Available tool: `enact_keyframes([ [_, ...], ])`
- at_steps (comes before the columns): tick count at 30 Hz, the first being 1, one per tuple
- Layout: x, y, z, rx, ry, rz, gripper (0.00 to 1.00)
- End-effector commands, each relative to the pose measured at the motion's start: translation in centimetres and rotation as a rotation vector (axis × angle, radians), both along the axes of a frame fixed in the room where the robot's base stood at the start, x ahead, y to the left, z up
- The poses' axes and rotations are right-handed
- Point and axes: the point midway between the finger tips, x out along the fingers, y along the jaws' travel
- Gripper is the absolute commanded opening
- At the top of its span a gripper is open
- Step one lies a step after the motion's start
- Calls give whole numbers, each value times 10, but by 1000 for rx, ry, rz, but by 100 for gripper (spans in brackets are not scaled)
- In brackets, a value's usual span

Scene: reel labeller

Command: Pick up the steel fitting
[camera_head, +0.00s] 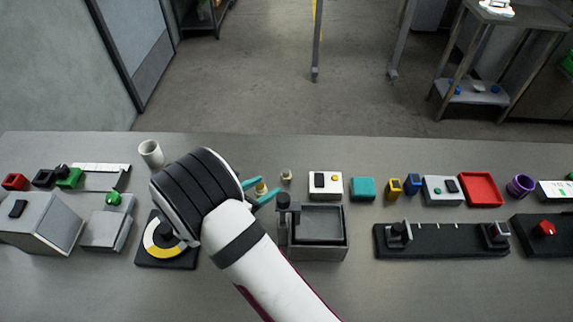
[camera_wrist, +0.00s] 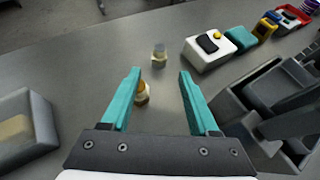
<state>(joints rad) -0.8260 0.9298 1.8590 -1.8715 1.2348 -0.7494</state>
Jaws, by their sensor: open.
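A small fitting with a grey top and a pale yellowish lower part, likely the steel fitting (camera_wrist: 159,55), stands upright on the bench in the wrist view. It lies just beyond my fingertips, centred between them, and also shows in the head view (camera_head: 286,176). A second small fitting with an orange-yellow top (camera_wrist: 142,94) stands nearer, between the fingers and close to the left one; in the head view it shows between the teal fingers (camera_head: 261,188). My gripper (camera_wrist: 160,74) is open, with nothing held between its fingers.
A black-framed grey tray fixture (camera_head: 320,228) stands close to the right of my gripper. A white box with a black switch and yellow button (camera_head: 326,184) and a teal block (camera_head: 362,188) stand beyond. A dial (camera_head: 160,250) with a yellow-and-white ring is to the left.

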Motion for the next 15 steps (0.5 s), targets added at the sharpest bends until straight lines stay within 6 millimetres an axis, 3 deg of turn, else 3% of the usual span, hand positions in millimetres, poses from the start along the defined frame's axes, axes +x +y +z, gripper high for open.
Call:
enact_keyframes([
  [3,23,-18,-16,0,1,-5,61],
  [15,76,-50,-44,3,1,-7,61],
])
